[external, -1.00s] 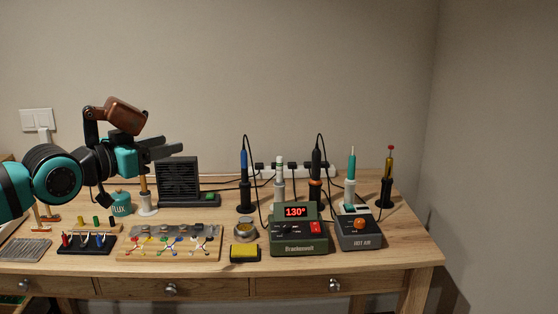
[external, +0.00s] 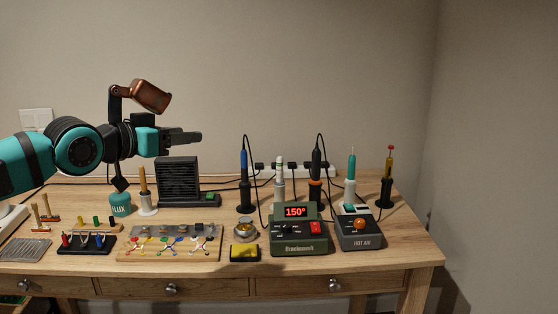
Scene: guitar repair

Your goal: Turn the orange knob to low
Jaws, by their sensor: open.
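The orange knob (external: 359,224) sits on top of the dark grey hot air station (external: 361,242) at the right end of the bench. Its pointer and any low mark are too small to read. My gripper (external: 200,137) is open and empty. It is in the air above the black fan panel, well to the left of the knob and higher than it.
The green soldering station (external: 299,246), reading 150°, stands left of the hot air station. Upright tools in holders, including a black-handled iron (external: 316,165), stand behind them. A yellow sponge (external: 244,253) lies in front. Cables run along the back.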

